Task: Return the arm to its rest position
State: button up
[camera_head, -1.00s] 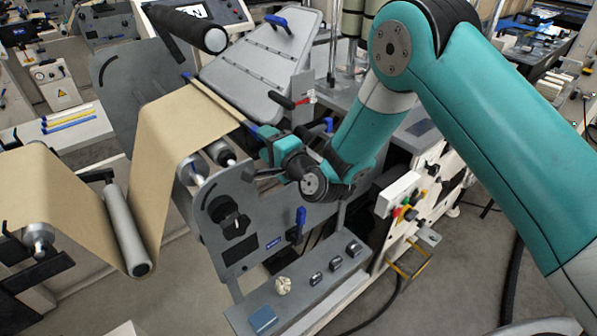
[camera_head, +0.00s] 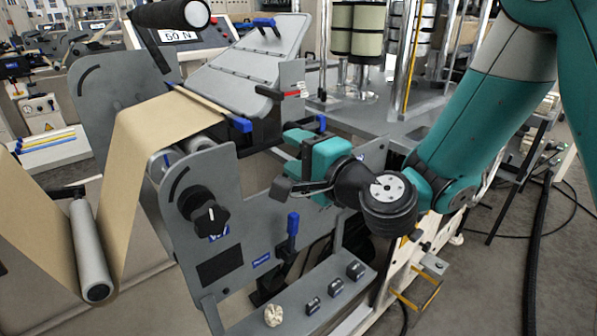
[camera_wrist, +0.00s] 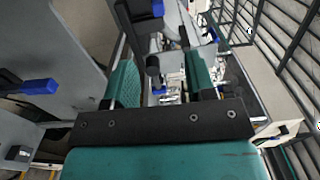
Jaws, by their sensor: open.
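My gripper (camera_head: 292,163) is in front of the grey side plate of the unwind machine, right of the brown kraft web (camera_head: 150,130). Its teal arm reaches in from the upper right and bends at a dark wrist joint. In the wrist view my gripper (camera_wrist: 165,84) shows two teal fingers spread apart with nothing between them. The fingers point toward machine parts and the hall beyond. The exact distance from the gripper to the plate cannot be told.
A blue-handled lever (camera_head: 292,225) stands close below my gripper. A black knob (camera_head: 208,214) is on the side plate (camera_head: 225,255). A lower shelf holds small dark blocks (camera_head: 335,287) and a pale crumpled piece (camera_head: 273,315). The floor at right is open, with a black cable (camera_head: 537,250).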

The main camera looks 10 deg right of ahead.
jog(key=s+a+r+n+g+y+p, duration=0.2)
jog(key=s+a+n+g, duration=0.1)
jog(key=s+n+g, duration=0.75)
jog(key=s+d+n+g+h+p, duration=0.1)
jog(key=s+d+n+g+h, duration=0.3)
jog(key=s+d+n+h, duration=0.4)
jog(key=s+d, duration=0.3)
jog(key=s, duration=0.2)
jog(key=shift+s+d+f, duration=0.2)
jog(key=shift+d+f, duration=0.2)
